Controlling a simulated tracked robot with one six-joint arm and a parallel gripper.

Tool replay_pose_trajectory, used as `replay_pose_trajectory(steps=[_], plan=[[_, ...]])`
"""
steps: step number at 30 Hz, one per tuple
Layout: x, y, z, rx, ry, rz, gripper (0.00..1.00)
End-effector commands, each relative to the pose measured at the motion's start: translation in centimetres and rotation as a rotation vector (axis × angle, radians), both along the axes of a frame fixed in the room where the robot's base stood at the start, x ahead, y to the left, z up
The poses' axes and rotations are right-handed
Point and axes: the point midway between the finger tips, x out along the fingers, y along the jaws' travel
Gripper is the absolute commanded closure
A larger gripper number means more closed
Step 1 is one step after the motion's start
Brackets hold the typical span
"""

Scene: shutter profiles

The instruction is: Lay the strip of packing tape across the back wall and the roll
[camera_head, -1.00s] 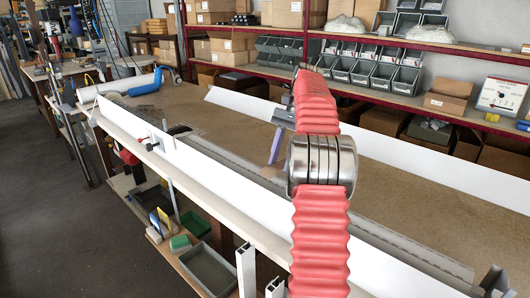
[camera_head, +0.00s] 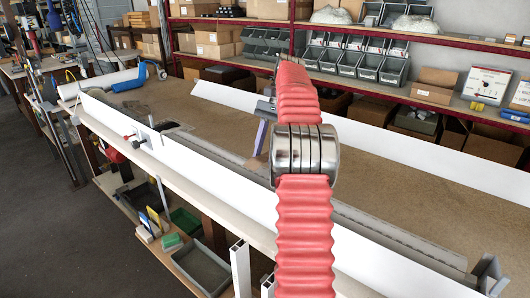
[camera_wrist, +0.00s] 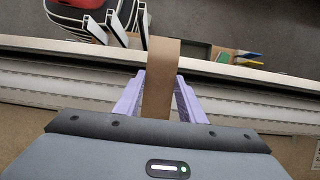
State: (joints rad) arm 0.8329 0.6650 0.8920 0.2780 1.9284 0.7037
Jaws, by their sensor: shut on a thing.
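My gripper (camera_wrist: 159,98) has two lavender fingers, with a flat brown strip of packing tape (camera_wrist: 161,68) between them. The strip reaches forward over the long white wall (camera_wrist: 235,72) nearest me in the wrist view. I cannot tell whether it touches the wall. In the head view one lavender finger (camera_head: 260,137) shows above the bench, beyond the near white wall (camera_head: 200,170); my red arm hides the rest. Another long white wall (camera_head: 400,145) stands across the bench. A white roll (camera_head: 98,84) lies at the far left end. A grey slatted profile (camera_wrist: 60,88) lies along the near wall.
Grey bins and coloured items stand on the shelf below (camera_head: 200,265). Shelves with boxes and bins (camera_head: 350,60) line the back. The brown bench top (camera_head: 215,112) between the walls is largely clear.

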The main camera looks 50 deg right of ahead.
Motion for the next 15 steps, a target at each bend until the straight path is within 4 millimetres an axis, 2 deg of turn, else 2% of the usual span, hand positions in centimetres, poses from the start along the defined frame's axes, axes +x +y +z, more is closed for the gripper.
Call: replay_pose_trajectory(steps=[15], plan=[[-0.1,-0.1,-2.6,0.001,0.001,-0.001,0.84]])
